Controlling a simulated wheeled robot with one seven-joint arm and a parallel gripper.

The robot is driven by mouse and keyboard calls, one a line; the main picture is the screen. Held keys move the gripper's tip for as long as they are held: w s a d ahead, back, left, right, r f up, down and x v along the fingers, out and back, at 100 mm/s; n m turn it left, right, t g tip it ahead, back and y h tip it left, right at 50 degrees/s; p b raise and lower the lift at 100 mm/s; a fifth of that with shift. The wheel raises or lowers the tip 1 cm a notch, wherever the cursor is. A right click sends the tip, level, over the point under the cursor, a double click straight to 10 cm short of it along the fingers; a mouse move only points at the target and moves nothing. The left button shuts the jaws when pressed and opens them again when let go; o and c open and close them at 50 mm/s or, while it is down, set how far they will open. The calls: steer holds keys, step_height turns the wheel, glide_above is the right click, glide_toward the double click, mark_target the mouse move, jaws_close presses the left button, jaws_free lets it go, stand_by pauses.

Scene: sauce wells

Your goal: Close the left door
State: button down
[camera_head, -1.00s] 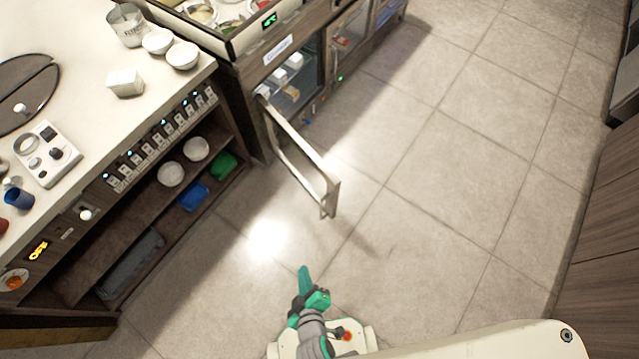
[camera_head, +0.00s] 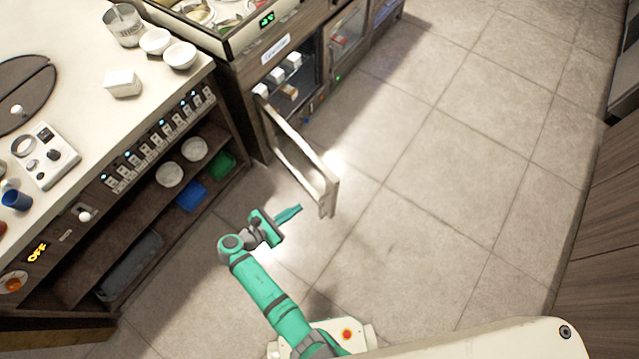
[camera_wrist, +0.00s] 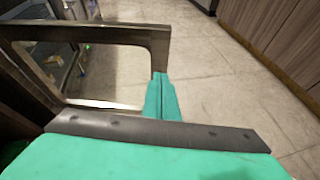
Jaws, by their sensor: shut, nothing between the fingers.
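The left door (camera_head: 299,163) of the refrigerated counter is a metal-framed door standing wide open, jutting out over the floor. Its frame also fills the upper left of the wrist view (camera_wrist: 90,33). My gripper (camera_head: 297,210) is shut and empty, its green fingers pointing right, beside the door's free end and on its left side in the head view. In the wrist view my fingers (camera_wrist: 161,92) appear in front of the frame's free edge. I cannot tell whether they touch it.
The counter interior (camera_head: 288,82) shows white containers behind the open door. A second door (camera_head: 347,38) lies further right. The shelf unit (camera_head: 150,190) with bowls and colored containers stands at left. The tiled floor (camera_head: 430,160) to the right is clear.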

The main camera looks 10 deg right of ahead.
step_height(320, 180, up, 3)
steer(key=w+a+h, duration=0.1)
steer(key=w+a, duration=0.1)
glide_toward(327, 180)
steer(key=shift+n, duration=0.3)
steer(key=x, duration=0.4)
steer(key=shift+d+f, duration=0.2)
steer(key=shift+d, duration=0.2)
steer(key=shift+w+d, duration=0.4)
steer(key=shift+d, duration=0.1)
